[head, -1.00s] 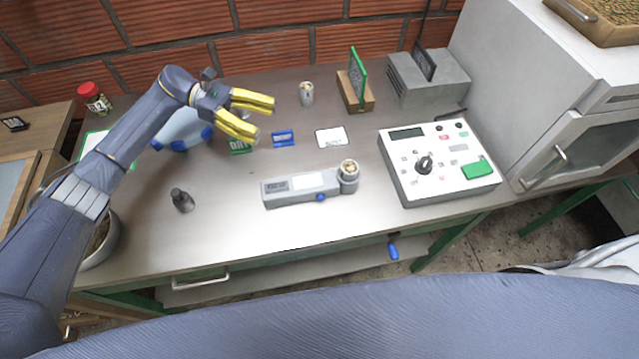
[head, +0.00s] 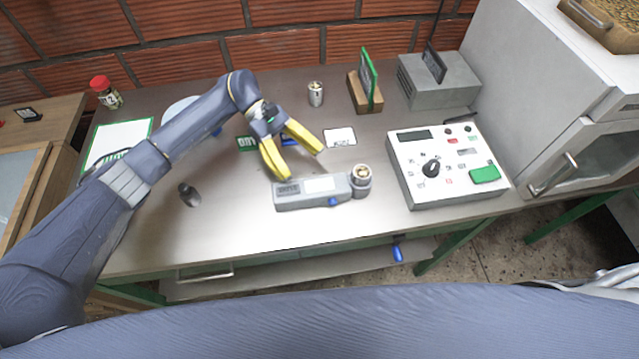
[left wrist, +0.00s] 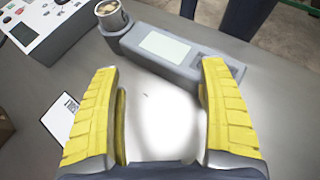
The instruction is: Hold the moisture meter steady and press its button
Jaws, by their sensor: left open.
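The moisture meter (head: 313,190) is a grey handheld body with a pale screen, lying flat on the steel table. A round cup with something in it stands at its right end, and a blue button (head: 333,202) shows on its near side. My left gripper (head: 298,165) has yellow fingers and is open and empty, just behind and above the meter. In the left wrist view the meter (left wrist: 185,52) lies beyond the spread fingertips (left wrist: 157,75), not between them; its blue button is not visible there. My right gripper is not in view.
A white control box (head: 445,165) with a knob and green button stands right of the meter. A white card (head: 340,137), a small can (head: 316,94) and a green-edged stand (head: 366,85) are behind. A dark small weight (head: 189,194) stands left. The table's front strip is clear.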

